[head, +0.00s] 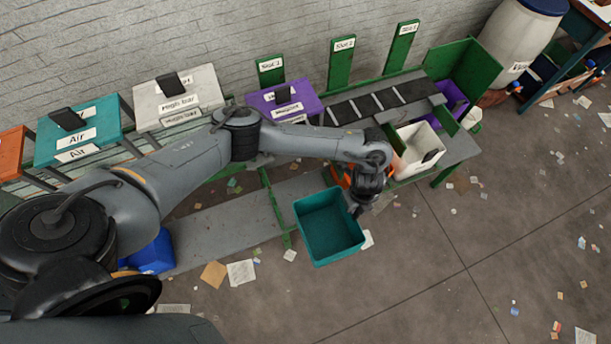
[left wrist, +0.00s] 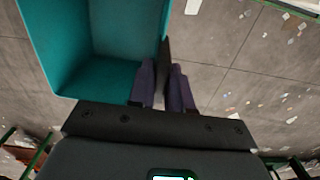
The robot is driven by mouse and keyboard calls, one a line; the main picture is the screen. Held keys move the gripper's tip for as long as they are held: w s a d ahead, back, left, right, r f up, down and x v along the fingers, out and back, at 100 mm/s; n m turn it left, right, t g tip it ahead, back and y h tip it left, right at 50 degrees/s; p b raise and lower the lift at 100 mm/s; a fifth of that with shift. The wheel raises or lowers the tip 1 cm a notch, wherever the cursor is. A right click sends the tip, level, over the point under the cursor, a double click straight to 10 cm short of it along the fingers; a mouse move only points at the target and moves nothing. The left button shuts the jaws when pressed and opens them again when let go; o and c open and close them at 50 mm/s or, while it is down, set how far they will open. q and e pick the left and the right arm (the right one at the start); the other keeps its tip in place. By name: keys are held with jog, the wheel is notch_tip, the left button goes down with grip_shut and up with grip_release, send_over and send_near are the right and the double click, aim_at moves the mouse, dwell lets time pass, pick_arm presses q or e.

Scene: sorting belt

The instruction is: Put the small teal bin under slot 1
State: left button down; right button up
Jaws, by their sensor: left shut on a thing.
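The small teal bin (head: 328,228) is open-topped and empty. It hangs in the air in front of the sorting bench, over the floor and clear of the bench. My left gripper (head: 357,209) is shut on its right wall; in the left wrist view the fingers (left wrist: 165,78) pinch the rim of the teal bin (left wrist: 92,50). Three green slot posts stand at the back: left (head: 270,72), middle (head: 341,62) and right (head: 401,45). Their sign numbers are too small to read surely. My right gripper is not in view.
A white bin (head: 416,149) and a purple bin (head: 452,98) sit at the bench's right end. A dark roller strip (head: 376,101) runs below the posts. Lidded teal (head: 105,128), white and purple boxes line the wall. A blue bin (head: 151,256) is low left. Paper litters the floor.

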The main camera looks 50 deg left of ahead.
pick_arm(q)
jog(key=s+f+m, duration=0.3)
jog(key=f+m, duration=0.1)
jog(key=m, duration=0.2)
jog(key=s+d+f+m+b, duration=0.1)
jog(key=s+f+m, duration=0.2)
jog(key=m, duration=0.2)
jog(key=s+d+f+m+b, duration=0.1)
jog(key=s+f+m, duration=0.2)
jog(key=m, duration=0.3)
jog(key=shift+s+d+f+m, duration=0.1)
jog(key=shift+f+m, duration=0.05)
jog(key=shift+f, duration=0.3)
jog(key=shift+s+d+f+m, duration=0.1)
jog(key=shift+f+m, duration=0.05)
jog(key=shift+f, duration=0.25)
jog(key=w+a+f, duration=0.1)
jog(key=w+a, duration=0.1)
jog(key=a, duration=0.3)
jog(key=w+a+f, duration=0.1)
jog(key=w+a, duration=0.1)
jog(key=a, duration=0.4)
jog(key=w+a+f, duration=0.1)
jog(key=w+a, duration=0.1)
jog(key=a, duration=0.3)
jog(key=shift+w+a+f+b, duration=0.15)
jog(key=shift+a+f+b, duration=0.15)
jog(key=shift+a+b, duration=0.1)
